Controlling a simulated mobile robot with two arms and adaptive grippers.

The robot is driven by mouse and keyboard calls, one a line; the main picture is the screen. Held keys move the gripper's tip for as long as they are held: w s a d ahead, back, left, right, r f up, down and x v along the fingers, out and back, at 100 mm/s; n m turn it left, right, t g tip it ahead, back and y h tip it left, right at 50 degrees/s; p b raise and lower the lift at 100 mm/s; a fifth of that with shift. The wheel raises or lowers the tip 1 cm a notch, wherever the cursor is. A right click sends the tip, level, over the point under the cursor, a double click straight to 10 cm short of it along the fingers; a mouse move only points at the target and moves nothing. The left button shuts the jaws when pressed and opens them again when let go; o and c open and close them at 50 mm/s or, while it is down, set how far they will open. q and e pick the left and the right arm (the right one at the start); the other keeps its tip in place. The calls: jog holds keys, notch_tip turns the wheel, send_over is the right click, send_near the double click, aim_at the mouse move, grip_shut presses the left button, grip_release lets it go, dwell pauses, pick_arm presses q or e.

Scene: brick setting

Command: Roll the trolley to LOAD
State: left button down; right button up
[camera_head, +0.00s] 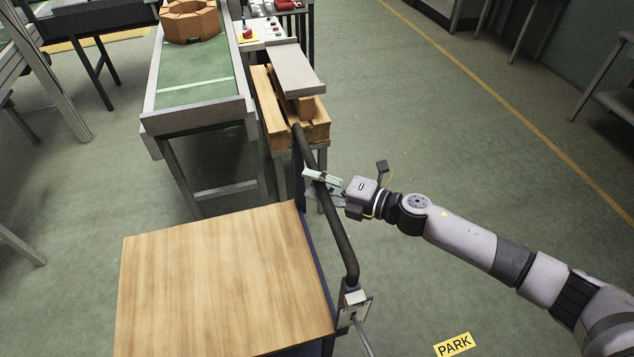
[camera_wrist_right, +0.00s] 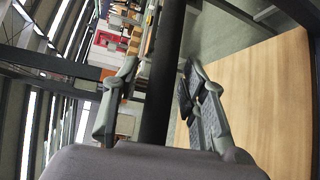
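The trolley has a light wooden deck (camera_head: 225,285) at the lower left and a dark push handle (camera_head: 338,235) along its right side. The handle also shows in the right wrist view (camera_wrist_right: 162,75), running upright between the fingers. My right gripper (camera_head: 322,182) is at the far part of the handle, with one finger on each side of it. In the right wrist view my right gripper (camera_wrist_right: 158,105) looks open, with a gap between the left finger and the bar. My left gripper is not in view. No LOAD marking is visible.
A yellow PARK label (camera_head: 454,345) is on the floor at the lower right. A yellow line (camera_head: 500,90) crosses the open floor on the right.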

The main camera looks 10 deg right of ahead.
jog(key=v, duration=1.2)
dwell(0.3)
